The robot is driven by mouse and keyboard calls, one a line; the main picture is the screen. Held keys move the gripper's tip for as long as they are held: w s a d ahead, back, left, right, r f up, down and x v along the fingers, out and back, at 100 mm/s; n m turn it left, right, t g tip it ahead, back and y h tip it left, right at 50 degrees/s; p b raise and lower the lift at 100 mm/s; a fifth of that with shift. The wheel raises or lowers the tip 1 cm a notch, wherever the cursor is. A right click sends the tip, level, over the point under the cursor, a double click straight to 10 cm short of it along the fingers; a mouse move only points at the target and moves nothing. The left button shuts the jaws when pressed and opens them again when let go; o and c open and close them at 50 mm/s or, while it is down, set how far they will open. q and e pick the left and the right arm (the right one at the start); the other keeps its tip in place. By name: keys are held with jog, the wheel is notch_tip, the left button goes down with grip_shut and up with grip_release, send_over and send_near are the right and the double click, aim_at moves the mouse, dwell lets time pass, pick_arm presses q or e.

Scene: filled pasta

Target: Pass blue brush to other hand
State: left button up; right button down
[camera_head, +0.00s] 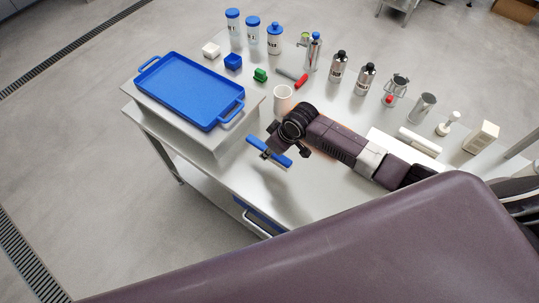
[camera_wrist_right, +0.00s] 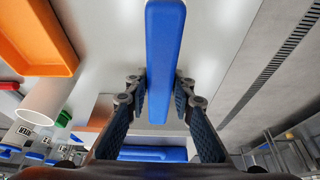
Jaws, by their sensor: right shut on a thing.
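The blue brush (camera_head: 282,159) is held by my right gripper (camera_head: 268,151), above the front part of the table in the head view. In the right wrist view the long blue brush (camera_wrist_right: 164,60) runs up from between the two fingers of my right gripper (camera_wrist_right: 160,100), which are shut on it. Its bristles cannot be made out. My left gripper is not in view.
A white cup (camera_head: 283,94) is close behind my right gripper. Bottles, including a steel one (camera_head: 338,68), line the back. An orange tray (camera_wrist_right: 38,38) shows in the wrist view.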

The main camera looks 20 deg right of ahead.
jog(key=shift+w, duration=0.1)
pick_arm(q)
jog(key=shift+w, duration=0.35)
